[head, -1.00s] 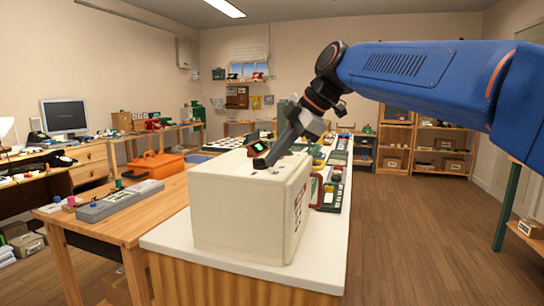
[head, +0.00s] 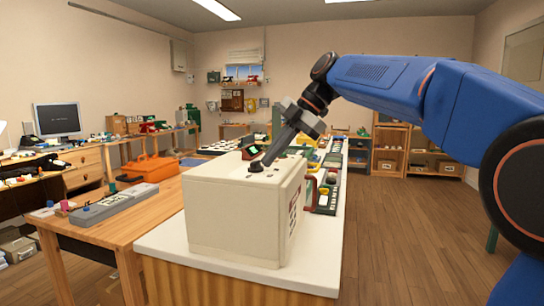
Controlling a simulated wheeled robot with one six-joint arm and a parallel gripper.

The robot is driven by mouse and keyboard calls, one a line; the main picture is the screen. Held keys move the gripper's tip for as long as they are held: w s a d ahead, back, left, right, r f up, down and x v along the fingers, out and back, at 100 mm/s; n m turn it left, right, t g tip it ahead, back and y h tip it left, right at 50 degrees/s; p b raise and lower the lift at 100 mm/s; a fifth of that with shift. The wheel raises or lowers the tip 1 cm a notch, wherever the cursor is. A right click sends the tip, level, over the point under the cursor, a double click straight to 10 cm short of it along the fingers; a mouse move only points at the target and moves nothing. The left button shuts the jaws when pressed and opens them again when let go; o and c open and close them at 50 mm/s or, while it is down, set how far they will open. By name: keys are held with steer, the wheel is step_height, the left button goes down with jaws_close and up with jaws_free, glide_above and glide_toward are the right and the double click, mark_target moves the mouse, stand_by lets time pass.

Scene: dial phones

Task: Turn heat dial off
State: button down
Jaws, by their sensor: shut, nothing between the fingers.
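A cream box-shaped unit (head: 234,220) stands at the near end of the white counter. A small black dial (head: 256,166) shows on its top face, with small marks beside it. My gripper (head: 262,163) comes down from the upper right, with its shut fingertips at or just above the dial. I cannot tell whether they touch it. The dial's pointer and its setting are too small to read. A dark display (head: 251,152) with a red edge shows just behind the dial.
Panels with coloured buttons (head: 328,190) line the counter behind the box. A red handle-like part (head: 312,188) is at the box's right side. A wooden table (head: 150,215) with an orange case (head: 150,168) stands to the left. The floor at right is clear.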

steer(key=shift+w+a, duration=0.1)
steer(key=shift+w, duration=0.2)
stand_by(0.4)
steer(key=shift+a, duration=0.15)
